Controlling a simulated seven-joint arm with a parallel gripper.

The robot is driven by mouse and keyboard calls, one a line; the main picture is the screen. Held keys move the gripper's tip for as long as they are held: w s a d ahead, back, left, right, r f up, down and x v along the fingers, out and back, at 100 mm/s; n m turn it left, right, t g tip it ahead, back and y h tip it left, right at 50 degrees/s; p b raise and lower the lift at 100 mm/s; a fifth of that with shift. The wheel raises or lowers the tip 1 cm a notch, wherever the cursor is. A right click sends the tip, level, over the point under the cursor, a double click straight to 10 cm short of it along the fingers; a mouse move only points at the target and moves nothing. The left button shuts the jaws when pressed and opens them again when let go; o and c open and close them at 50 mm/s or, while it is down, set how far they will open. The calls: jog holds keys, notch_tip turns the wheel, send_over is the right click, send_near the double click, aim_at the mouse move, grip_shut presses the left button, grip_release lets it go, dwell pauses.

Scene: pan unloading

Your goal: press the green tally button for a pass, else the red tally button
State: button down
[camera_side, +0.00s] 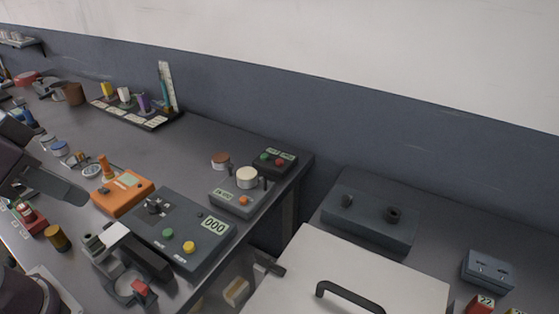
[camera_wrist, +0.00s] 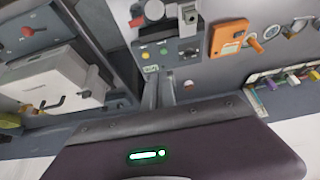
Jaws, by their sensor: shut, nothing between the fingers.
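The tally box (camera_side: 275,160) is a dark box at the back right corner of the left bench in the side view. Its green button (camera_side: 265,156) is on the left and its red button (camera_side: 279,162) on the right, with small pale displays. I cannot make it out in the wrist view. My gripper (camera_side: 82,196) appears as a dark tapered shape at the left edge of the side view, shut and empty. It is well left of the tally box, with the orange device between them. Its fingertips do not show clearly. A dark body with a green light fills the lower wrist view.
A grey unit (camera_side: 236,200) with a cream cylinder (camera_side: 247,177) stands just in front of the tally box. A white-lidded case (camera_side: 350,275) stands right, past a gap.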

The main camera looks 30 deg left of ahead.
dwell(0.4)
jog(key=n+t+h, duration=0.3)
jog(key=n, duration=0.2)
send_over(277, 163)
notch_tip(277, 163, down, 9)
jog(key=shift+r, duration=0.1)
jog(key=shift+f, duration=4.4)
